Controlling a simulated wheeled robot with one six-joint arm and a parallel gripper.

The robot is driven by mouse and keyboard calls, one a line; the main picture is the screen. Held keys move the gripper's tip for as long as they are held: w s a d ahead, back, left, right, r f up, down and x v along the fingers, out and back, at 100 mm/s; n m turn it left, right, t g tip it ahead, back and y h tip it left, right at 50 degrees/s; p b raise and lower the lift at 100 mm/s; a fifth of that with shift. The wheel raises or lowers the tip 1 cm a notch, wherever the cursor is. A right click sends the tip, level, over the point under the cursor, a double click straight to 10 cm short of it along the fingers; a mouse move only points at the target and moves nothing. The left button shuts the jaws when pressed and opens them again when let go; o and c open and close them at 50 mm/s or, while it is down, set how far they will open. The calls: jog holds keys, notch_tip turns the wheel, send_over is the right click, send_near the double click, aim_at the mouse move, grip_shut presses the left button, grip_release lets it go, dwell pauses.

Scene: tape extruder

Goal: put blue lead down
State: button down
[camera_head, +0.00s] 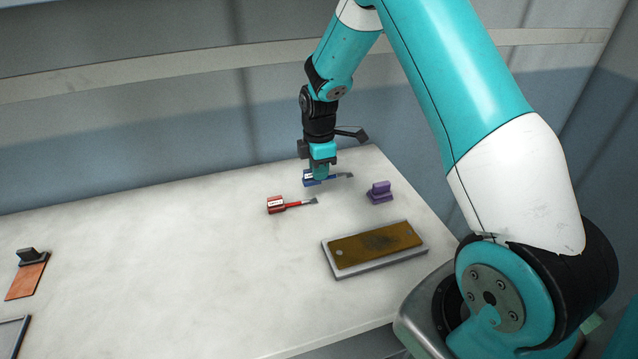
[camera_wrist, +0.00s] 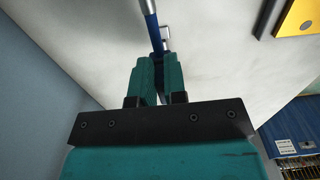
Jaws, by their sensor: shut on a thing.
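The blue lead (camera_head: 310,181) has a blue block at its left end and a thin dark tip at its right. My gripper (camera_head: 320,174) points down over the far part of the table and is shut on it; the fingers hide its middle. In the wrist view, the lead (camera_wrist: 153,32) runs up from between the two teal fingertips (camera_wrist: 158,70). Whether it touches the table or hangs just above it, I cannot tell. A similar red lead (camera_head: 276,204) lies on the white table (camera_head: 180,250), nearer and to the left.
A purple block-like piece (camera_head: 380,193) stands right of my gripper. A grey tray (camera_head: 385,262) with a brown-yellow plate (camera_head: 375,243) lies nearer. A black-handled copper-coloured piece (camera_head: 27,278) and a grey frame (camera_head: 12,335) are at the left. The table's middle is clear. A wall stands behind.

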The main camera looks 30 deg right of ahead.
jog(key=shift+f, duration=2.65)
jog(key=shift+f, duration=0.2)
jog(key=c, duration=1.2)
grip_release()
jog(key=shift+o, duration=0.2)
jog(key=shift+r, duration=0.1)
